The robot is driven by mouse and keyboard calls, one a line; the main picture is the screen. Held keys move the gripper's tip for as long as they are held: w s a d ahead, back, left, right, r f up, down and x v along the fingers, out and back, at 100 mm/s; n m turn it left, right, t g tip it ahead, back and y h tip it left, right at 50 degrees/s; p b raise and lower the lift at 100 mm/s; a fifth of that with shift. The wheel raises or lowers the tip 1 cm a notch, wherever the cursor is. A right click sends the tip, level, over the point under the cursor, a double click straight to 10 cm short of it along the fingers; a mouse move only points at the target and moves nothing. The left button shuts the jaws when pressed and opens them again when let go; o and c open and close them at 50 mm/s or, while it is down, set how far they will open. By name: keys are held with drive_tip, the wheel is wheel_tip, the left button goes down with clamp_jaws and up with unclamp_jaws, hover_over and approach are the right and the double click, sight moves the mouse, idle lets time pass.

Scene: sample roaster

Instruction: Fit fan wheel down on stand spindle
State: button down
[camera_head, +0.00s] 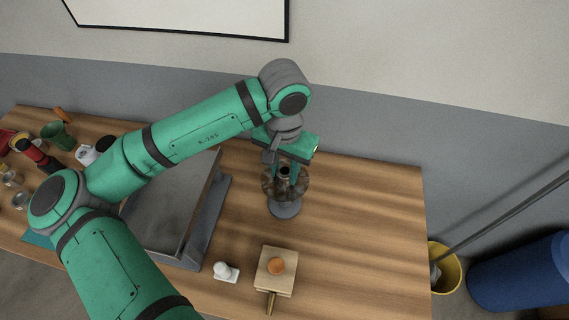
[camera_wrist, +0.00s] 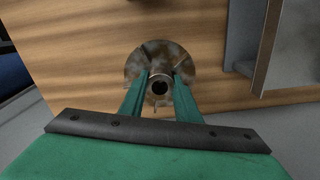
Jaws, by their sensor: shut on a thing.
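The fan wheel (camera_head: 270,182) is a mottled brown-grey disc with a hub at its middle. It also shows in the wrist view (camera_wrist: 148,62), where the hub has a dark round bore. My gripper (camera_head: 285,172) is shut on the hub, with one green finger on each side; the fingers also show in the wrist view (camera_wrist: 160,92). The stand (camera_head: 286,209) has a round grey base on the table, below the wheel. The wheel appears level over the stand. The spindle is hidden by the wheel and gripper, so I cannot tell whether it is in the bore.
A grey metal tray-like box (camera_head: 172,215) stands left of the stand. A wooden block with an orange knob (camera_head: 277,266) and a small white object (camera_head: 225,271) lie at the front. Jars and cups crowd the far left. The table's right side (camera_head: 370,220) is clear.

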sight(284, 186)
drive_tip(key=shift+f, duration=1.25)
drive_tip(key=shift+f, duration=2.55)
idle(1.0)
drive_tip(key=c, duration=1.3)
unclamp_jaws()
drive_tip(key=shift+o, duration=0.2)
wheel_tip(284, 186, up, 11)
drive_tip(key=shift+f, duration=0.1)
